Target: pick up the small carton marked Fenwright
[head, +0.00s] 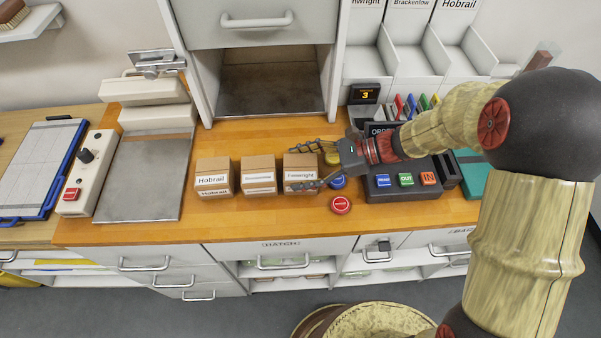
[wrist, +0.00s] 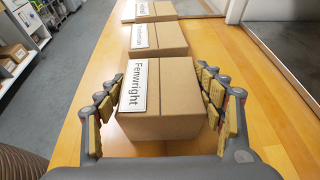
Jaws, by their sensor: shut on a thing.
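The small carton marked Fenwright (head: 300,170) is the rightmost of a row of three cartons on the wooden counter. In the wrist view the Fenwright carton (wrist: 165,95) sits between my fingers, its white label on the left side of its top. My gripper (head: 312,164) reaches it from the right and is shut on it, one finger on each side. In the wrist view my gripper (wrist: 165,98) shows its fingers against both sides. The carton looks level and at the counter; I cannot tell whether it is lifted.
The middle carton (head: 259,175) and the Hobrail carton (head: 213,178) stand to the left. A red button (head: 341,204) and a control box (head: 405,181) are close by on the right. An open hatch (head: 270,90) is behind. The counter in front is narrow.

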